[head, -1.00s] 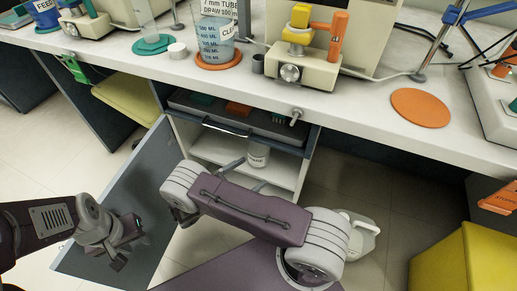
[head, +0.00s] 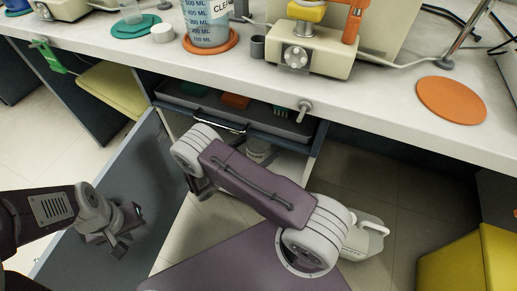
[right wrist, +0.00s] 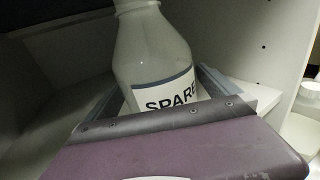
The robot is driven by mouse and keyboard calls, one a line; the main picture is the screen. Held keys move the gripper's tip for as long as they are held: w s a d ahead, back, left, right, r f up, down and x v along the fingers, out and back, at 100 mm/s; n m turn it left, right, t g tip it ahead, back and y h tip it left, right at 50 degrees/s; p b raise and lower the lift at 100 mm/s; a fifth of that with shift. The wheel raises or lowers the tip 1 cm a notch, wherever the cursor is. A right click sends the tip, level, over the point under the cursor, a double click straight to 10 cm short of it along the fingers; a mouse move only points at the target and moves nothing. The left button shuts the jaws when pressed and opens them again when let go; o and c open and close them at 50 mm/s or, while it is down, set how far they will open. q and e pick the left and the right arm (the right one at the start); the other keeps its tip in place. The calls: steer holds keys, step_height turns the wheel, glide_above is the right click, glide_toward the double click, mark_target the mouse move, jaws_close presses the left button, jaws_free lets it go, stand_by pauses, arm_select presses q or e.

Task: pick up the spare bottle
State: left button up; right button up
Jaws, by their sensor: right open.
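The spare bottle (right wrist: 158,62) is whitish with a narrower neck and a label reading "SPARE". It stands upright in the cabinet. In the head view only a small part of the bottle (head: 258,151) shows past my right arm. In the right wrist view my right gripper (right wrist: 157,86) is open, with one finger on each side of the bottle's lower part. I cannot tell whether either finger touches it; its base is hidden by the gripper body. My left gripper (head: 118,240) is empty in front of the open cabinet door; its jaw opening is unclear.
The grey cabinet door (head: 140,185) stands open at left. A drawer (head: 225,118) with a handle sits above the cabinet opening, below the white bench top (head: 375,105). A white jug (head: 366,238) stands on the floor at right, near a yellow bin (head: 470,262).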

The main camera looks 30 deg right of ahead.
steer(key=shift+w+d+f, duration=0.2)
steer(key=shift+d+f, duration=0.05)
steer(key=shift+d, duration=0.5)
steer(key=shift+w+d+r, duration=0.1)
steer(key=shift+d+r, duration=0.15)
steer(key=shift+d, duration=0.05)
arm_select(q)
steer(key=shift+f, duration=0.55)
arm_select(e)
steer(key=c, duration=1.4)
steer(key=shift+c, duration=0.2)
